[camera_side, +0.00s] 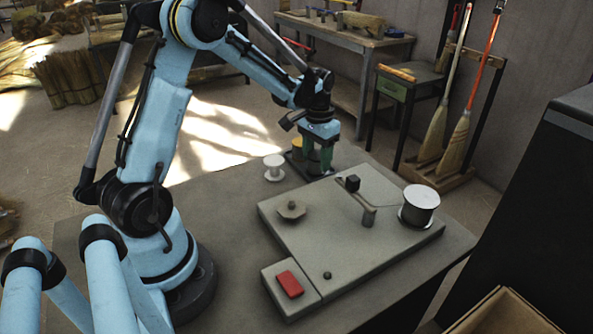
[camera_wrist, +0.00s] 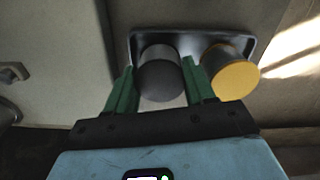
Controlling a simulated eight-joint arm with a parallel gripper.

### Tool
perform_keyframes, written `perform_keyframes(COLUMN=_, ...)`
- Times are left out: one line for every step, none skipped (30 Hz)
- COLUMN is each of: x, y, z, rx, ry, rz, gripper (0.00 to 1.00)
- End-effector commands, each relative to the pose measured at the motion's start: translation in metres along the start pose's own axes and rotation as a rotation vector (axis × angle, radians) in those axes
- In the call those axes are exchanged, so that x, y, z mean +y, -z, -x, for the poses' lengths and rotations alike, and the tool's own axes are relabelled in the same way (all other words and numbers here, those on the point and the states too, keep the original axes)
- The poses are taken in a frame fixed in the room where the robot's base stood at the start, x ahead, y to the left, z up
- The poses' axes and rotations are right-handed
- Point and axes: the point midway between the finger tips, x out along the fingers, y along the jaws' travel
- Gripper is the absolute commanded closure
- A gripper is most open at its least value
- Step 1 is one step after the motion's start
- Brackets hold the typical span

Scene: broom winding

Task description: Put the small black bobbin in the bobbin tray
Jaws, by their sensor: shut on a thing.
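The small black bobbin (camera_wrist: 158,76) sits between the two green fingers of my gripper (camera_wrist: 160,92) in the wrist view, and the gripper is shut on it. The dark bobbin tray (camera_wrist: 192,38) lies under it, and the bobbin overlaps the tray's left part. I cannot tell whether it touches the tray floor. A yellow-topped bobbin (camera_wrist: 233,80) stands in the tray's right part, close to the right finger. In the side view my gripper (camera_side: 313,162) points down at the tray at the table's far edge; the fingers hide the black bobbin there.
A white bobbin (camera_side: 274,166) stands on the table left of the tray. The grey winding machine plate (camera_side: 340,245) lies in front, with a large dark-wound spool (camera_side: 419,204), a post with an arm and a red button (camera_side: 289,284).

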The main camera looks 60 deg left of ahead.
Motion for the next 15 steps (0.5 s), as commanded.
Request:
perform_keyframes(x=0.0000, y=0.0001, z=-0.0017, rx=0.000, ry=0.000, rz=0.000, gripper=0.81)
perform_keyframes(x=0.0000, y=0.0002, z=-0.0025, rx=0.000, ry=0.000, rz=0.000, gripper=0.81)
perform_keyframes(x=0.0000, y=0.0002, z=-0.0020, rx=0.000, ry=0.000, rz=0.000, gripper=0.40)
perform_keyframes(x=0.0000, y=0.0002, z=-0.0019, rx=0.000, ry=0.000, rz=0.000, gripper=0.36)
perform_keyframes(x=0.0000, y=0.0001, z=-0.0019, rx=0.000, ry=0.000, rz=0.000, gripper=0.31)
perform_keyframes(x=0.0000, y=0.0001, z=-0.0018, rx=0.000, ry=0.000, rz=0.000, gripper=0.25)
perform_keyframes(x=0.0000, y=0.0001, z=-0.0018, rx=0.000, ry=0.000, rz=0.000, gripper=0.21)
perform_keyframes(x=0.0000, y=0.0001, z=-0.0018, rx=0.000, ry=0.000, rz=0.000, gripper=0.21)
perform_keyframes(x=0.0000, y=0.0001, z=-0.0018, rx=0.000, ry=0.000, rz=0.000, gripper=0.21)
perform_keyframes(x=0.0000, y=0.0001, z=-0.0017, rx=0.000, ry=0.000, rz=0.000, gripper=0.21)
perform_keyframes(x=0.0000, y=0.0001, z=-0.0017, rx=0.000, ry=0.000, rz=0.000, gripper=0.21)
perform_keyframes(x=0.0000, y=0.0001, z=-0.0017, rx=0.000, ry=0.000, rz=0.000, gripper=0.21)
perform_keyframes(x=0.0000, y=0.0001, z=-0.0017, rx=0.000, ry=0.000, rz=0.000, gripper=0.21)
perform_keyframes(x=0.0000, y=0.0001, z=-0.0016, rx=0.000, ry=0.000, rz=0.000, gripper=0.21)
perform_keyframes(x=0.0000, y=0.0001, z=-0.0013, rx=0.000, ry=0.000, rz=0.000, gripper=0.21)
